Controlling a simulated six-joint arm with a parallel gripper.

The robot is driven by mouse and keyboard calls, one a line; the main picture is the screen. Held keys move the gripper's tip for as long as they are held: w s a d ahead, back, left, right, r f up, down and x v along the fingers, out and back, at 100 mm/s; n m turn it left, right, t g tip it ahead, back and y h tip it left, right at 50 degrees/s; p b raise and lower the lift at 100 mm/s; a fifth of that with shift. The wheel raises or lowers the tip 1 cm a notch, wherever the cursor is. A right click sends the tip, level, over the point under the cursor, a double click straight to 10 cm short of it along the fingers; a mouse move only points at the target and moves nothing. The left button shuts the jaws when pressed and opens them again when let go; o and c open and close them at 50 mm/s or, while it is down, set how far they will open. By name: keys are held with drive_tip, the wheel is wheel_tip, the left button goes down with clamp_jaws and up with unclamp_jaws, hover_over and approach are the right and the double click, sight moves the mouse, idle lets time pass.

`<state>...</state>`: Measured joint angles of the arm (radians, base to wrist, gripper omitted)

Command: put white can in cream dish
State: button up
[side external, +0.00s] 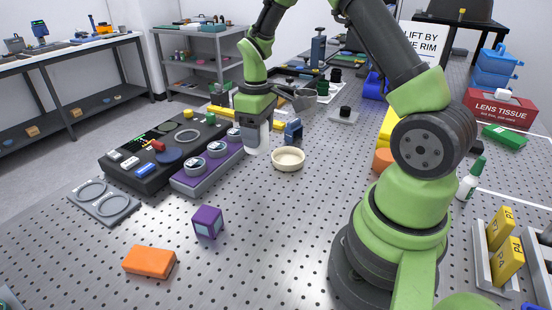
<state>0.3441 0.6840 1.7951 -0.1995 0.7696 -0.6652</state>
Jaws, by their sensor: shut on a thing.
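The cream dish (288,162) is a shallow round bowl standing on the perforated metal table, near the middle of the side external view. My gripper (257,136) points down just left of the dish and is shut on the white can (257,145). The can is upright, and its upper part is hidden by the gripper. The can is beside the dish in the picture, not inside it. I cannot tell how far its bottom is above the table.
A purple fixture with round pads (210,162) and a black tray of parts (160,150) stand left of my gripper. A blue clamp-like piece (293,130) stands behind the dish. A purple cube (208,222) and an orange block (149,261) lie in front. Table before the dish is clear.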

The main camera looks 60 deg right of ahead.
drive_tip(key=s+d, duration=0.2)
drive_tip(key=d, duration=0.9)
hover_over(289, 162)
drive_tip(key=shift+n, duration=0.4)
wheel_tip(289, 162, down, 5)
drive_tip(key=shift+s+f, duration=0.1)
drive_tip(key=shift+f, duration=2.25)
drive_tip(key=shift+f, duration=0.15)
drive_tip(key=o, duration=1)
